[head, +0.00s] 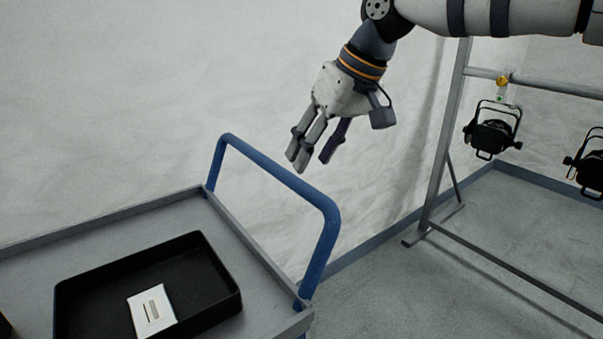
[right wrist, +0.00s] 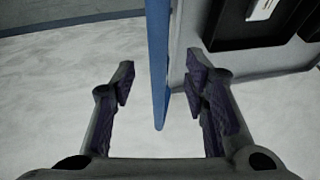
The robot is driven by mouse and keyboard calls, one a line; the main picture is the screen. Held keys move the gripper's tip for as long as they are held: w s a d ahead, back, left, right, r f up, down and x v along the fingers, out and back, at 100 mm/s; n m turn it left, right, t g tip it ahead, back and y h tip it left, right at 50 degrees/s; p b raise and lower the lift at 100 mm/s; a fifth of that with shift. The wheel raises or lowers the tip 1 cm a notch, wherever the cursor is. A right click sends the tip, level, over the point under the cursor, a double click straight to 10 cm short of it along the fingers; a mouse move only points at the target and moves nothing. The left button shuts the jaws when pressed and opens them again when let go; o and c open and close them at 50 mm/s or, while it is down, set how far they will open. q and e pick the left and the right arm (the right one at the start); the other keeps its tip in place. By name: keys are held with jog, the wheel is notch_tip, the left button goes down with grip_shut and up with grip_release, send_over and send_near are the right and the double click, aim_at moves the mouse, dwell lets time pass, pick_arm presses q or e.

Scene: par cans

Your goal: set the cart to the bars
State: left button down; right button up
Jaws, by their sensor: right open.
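A grey cart (head: 230,234) with a raised rim and a blue push handle (head: 275,172) stands at the lower left of the head view. My right gripper (head: 312,160) is open and empty, pointing down just above the handle in the picture. In the right wrist view the blue handle (right wrist: 158,70) runs between the open fingers of my right gripper (right wrist: 160,85), and I see no contact. The bars are a grey metal frame (head: 447,140) on the right, with a top rail and a floor rail. My left gripper is not in view.
A black tray (head: 75,290) on the cart holds a white slotted plate (head: 152,310); part of the tray shows in the right wrist view (right wrist: 222,30). Two black par cans (head: 492,135) (head: 590,168) hang from the frame. Grey floor lies clear between cart and frame.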

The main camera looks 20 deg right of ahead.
aim_at(300, 180)
jog(key=x, duration=0.6)
jog(key=shift+w+f, duration=0.1)
jog(key=shift+d, duration=0.1)
grip_shut()
